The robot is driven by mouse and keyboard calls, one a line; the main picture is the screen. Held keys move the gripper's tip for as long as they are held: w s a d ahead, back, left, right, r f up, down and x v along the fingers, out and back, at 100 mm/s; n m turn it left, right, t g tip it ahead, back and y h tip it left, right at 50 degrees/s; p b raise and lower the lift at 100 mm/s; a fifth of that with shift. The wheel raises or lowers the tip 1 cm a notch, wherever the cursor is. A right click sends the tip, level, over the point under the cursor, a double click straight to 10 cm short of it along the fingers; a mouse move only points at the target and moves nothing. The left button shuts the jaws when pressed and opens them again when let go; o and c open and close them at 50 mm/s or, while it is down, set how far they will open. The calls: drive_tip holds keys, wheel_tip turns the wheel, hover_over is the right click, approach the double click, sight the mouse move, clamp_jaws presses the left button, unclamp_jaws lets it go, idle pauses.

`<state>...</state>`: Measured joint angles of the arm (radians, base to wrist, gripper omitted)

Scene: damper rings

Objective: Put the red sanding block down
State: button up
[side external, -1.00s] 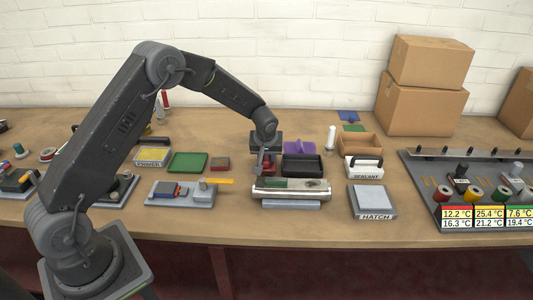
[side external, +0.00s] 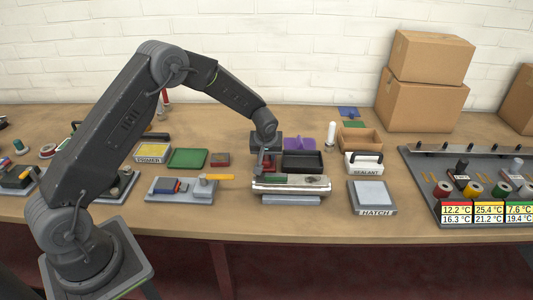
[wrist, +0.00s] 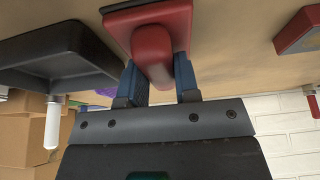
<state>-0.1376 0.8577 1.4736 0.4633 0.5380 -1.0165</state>
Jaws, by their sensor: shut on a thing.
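The red sanding block (wrist: 152,48) has a raised red grip on a flat red base. In the wrist view, my gripper (wrist: 158,72) is shut on that grip with its two blue fingers on either side. In the side view, my gripper (side external: 266,158) points down behind the silver rail-like fixture. The red block (side external: 267,168) shows there only as a small patch, partly hidden by the fingers and fixture. The block is close to the wooden bench, but I cannot tell whether its base touches it.
A black tray (side external: 302,169) stands just right of my gripper, with a purple piece (side external: 299,144) behind it. The silver fixture (side external: 291,190) is in front. A small dark red box (side external: 220,159) and green tray (side external: 188,159) lie left. Some bare bench separates the box from my gripper.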

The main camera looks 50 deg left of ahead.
drive_tip(key=o, duration=1)
drive_tip(key=shift+c, duration=0.2)
drive_tip(key=shift+c, duration=0.2)
drive_tip(key=c, duration=0.3)
drive_tip(key=shift+c, duration=0.2)
drive_tip(key=v, duration=1.5)
idle(0.7)
